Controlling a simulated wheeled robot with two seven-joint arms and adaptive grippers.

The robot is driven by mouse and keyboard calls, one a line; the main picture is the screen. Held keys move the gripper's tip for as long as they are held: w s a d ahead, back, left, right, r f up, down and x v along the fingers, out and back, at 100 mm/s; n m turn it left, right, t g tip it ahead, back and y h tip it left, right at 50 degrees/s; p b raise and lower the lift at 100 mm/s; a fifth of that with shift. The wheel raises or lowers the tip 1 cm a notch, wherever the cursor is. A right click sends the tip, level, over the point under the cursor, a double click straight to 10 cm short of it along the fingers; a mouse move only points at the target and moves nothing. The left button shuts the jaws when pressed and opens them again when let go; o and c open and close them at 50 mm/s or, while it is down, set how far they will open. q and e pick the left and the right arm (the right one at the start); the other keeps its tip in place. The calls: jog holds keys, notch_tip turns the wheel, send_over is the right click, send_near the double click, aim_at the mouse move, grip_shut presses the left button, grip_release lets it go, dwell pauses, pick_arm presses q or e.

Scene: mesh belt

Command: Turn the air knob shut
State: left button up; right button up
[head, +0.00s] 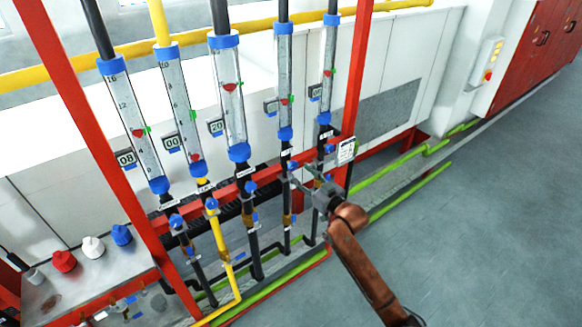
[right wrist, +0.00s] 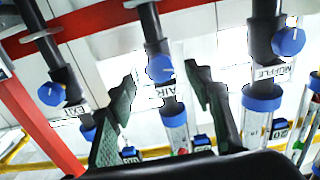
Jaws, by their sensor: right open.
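The air knob is a small blue knob (right wrist: 160,68) on a dark pipe beside the label AIR in the right wrist view. In the head view it is the blue knob (head: 293,165) below the fourth flow tube from the left. My right gripper (right wrist: 163,78) is open. Its two green-padded fingers stand on either side of the knob in the wrist view, with a gap on both sides; I cannot tell how far in front the knob lies. In the head view my right gripper (head: 301,173) is close to the knob. My left gripper is not in view.
The EXIT knob (right wrist: 52,93) and MUFFLE knob (right wrist: 288,42) flank the air pipe. A red frame post (head: 354,80) stands right of the tubes. A bench (head: 45,300) with red, white and blue pieces is at lower left. The floor (head: 480,220) at right is clear.

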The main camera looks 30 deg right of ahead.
aim_at(294, 167)
jog(key=w, duration=0.3)
jog(key=shift+w, duration=0.35)
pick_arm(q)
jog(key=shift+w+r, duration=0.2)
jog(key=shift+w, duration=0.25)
pick_arm(e)
jog(key=shift+w+a, duration=0.15)
jog(key=shift+w, duration=0.3)
